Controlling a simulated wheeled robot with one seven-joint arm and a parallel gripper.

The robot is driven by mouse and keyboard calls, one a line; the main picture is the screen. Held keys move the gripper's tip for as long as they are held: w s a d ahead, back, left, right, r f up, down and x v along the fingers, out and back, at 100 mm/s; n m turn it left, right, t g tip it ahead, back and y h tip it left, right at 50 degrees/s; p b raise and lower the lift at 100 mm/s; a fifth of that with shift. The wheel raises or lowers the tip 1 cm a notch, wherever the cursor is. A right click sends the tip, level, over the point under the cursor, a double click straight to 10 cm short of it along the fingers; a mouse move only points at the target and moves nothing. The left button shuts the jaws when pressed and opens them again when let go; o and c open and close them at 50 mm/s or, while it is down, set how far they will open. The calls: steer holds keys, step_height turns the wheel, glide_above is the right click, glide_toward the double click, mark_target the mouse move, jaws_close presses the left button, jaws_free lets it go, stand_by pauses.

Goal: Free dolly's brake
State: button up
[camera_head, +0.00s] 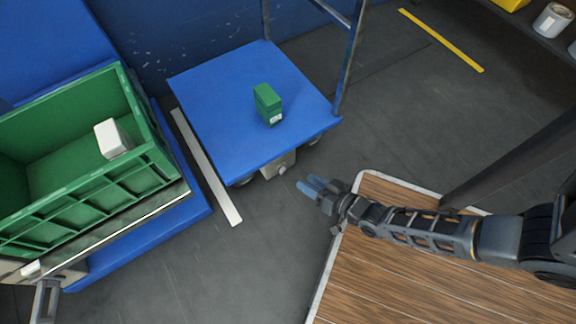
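A blue flat dolly (215,110) with an upright blue frame (352,50) at its far right stands on the dark floor. Under its near edge is a beige housing (268,170) with a small round grey knob (282,170); I cannot tell from this view how the brake is set. Small wheels show partly below the deck. My gripper (309,187) reaches in from the right, low and just right of the housing, seemingly apart from it. Its bluish fingertips point left toward the knob. They look close together, and the gap between them is unclear. I see nothing held.
A green box (267,104) stands on the dolly deck. At left, a green crate (90,200) holding a white box (112,138) rests on a blue-based unit with a grey lever (45,300). A wooden-topped surface (400,275) lies under my arm. White floor line (207,167) separates both units.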

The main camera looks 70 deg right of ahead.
mark_target(286, 169)
steer(key=w+d+f+b, duration=0.1)
steer(key=w+f, duration=0.1)
steer(key=f, duration=0.1)
steer(key=w+d+f+m+h+b, duration=0.1)
steer(key=w+d+f, duration=0.1)
steer(key=w, duration=0.1)
steer(key=w+d+f+m+b, duration=0.1)
steer(key=w+f, duration=0.1)
steer(key=f, duration=0.1)
steer(key=shift+w+d+f+g+b, duration=0.3)
steer(key=shift+w+d+f, duration=0.05)
steer(key=shift+w+d, duration=0.25)
steer(key=shift+w, duration=0.35)
steer(key=shift+c, duration=0.4)
jaws_close()
steer(key=shift+m, duration=0.3)
